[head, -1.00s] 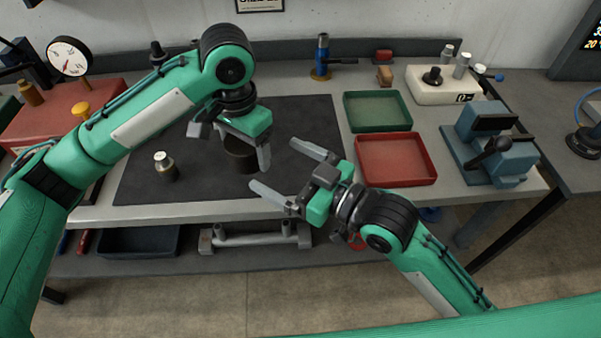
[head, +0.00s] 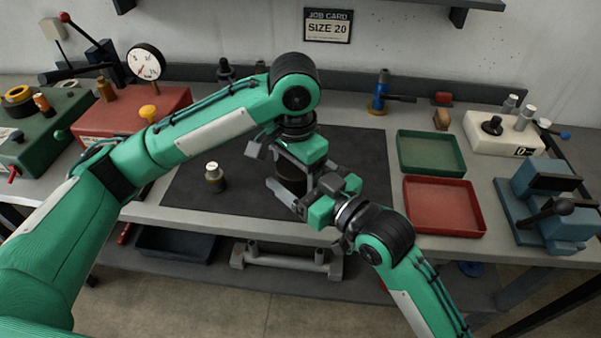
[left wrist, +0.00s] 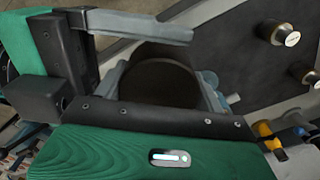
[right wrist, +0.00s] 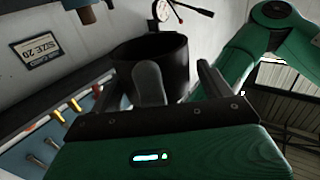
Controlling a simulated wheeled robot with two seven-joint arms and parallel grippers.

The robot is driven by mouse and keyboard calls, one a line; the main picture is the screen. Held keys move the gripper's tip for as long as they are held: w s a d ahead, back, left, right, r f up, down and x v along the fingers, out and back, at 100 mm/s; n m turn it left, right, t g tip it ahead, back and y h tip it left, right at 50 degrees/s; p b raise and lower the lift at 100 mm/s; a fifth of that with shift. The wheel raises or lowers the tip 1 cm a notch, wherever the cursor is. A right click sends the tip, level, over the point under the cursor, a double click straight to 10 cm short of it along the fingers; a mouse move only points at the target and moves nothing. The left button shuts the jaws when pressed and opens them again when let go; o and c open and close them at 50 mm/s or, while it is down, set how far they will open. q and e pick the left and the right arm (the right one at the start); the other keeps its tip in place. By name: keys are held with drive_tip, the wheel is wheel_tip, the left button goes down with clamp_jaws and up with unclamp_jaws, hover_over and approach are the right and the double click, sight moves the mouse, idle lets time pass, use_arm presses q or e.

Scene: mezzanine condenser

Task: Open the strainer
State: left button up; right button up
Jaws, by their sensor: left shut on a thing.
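A small metal-topped jar (head: 215,177) stands on the mat (head: 235,205) to the left. A green tray (head: 431,152) and a red tray (head: 444,205) lie to the right, then a blue vise (head: 550,205). A gauge (head: 146,62) stands at the back left.

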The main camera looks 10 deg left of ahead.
drive_tip(key=c, duration=0.7)
use_arm(q)
drive_tip(key=o, duration=1.2)
